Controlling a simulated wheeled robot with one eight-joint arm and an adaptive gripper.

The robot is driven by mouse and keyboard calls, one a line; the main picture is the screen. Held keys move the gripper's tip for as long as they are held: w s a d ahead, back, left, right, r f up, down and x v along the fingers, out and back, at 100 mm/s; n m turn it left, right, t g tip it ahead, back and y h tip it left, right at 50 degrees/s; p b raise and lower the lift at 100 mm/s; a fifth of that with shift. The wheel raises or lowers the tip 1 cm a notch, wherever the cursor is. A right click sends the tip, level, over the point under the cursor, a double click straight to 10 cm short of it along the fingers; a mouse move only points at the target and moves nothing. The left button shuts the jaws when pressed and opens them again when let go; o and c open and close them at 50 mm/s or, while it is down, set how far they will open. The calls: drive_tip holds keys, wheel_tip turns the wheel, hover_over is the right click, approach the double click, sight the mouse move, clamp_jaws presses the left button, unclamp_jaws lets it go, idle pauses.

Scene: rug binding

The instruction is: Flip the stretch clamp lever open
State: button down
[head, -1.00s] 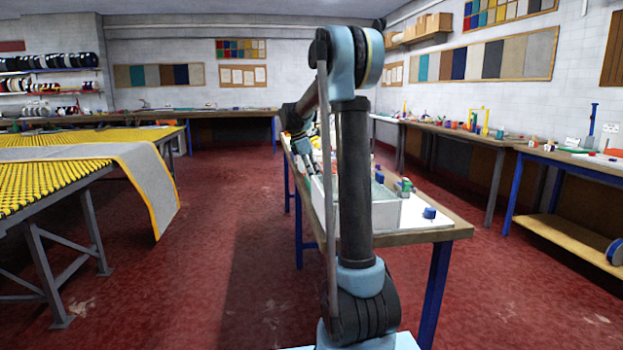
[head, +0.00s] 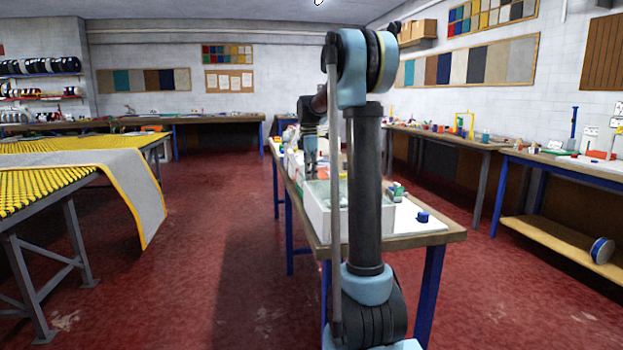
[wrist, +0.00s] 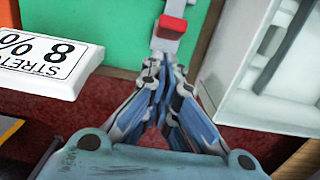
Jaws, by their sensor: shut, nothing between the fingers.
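In the wrist view, a small red block (wrist: 173,27) on a pale grey strip, which looks like the stretch clamp lever, lies over a green surface (wrist: 100,30). My gripper (wrist: 164,63) is shut and empty. Its fingertips point at the near end of the grey strip, just below the red block in the picture. I cannot tell whether they touch it. The rest of the clamp is not clear. In the head view, my arm hides much of the bench, and the lever cannot be made out.
A white sign reading "STRETCH 8%" (wrist: 45,50) stands left of the fingers. A white bin (wrist: 265,85) is close on the right. In the head view, a blue item (head: 422,217) sits at the bench's near right. Red floor lies open to the left.

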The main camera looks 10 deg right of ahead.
drive_tip(key=shift+r, duration=0.25)
drive_tip(key=shift+a, duration=0.1)
wheel_tip(320, 180, up, 11)
drive_tip(key=a, duration=0.1)
drive_tip(key=shift+a+r, duration=0.2)
drive_tip(key=shift+a, duration=0.05)
idle(0.5)
drive_tip(key=shift+s, duration=0.1)
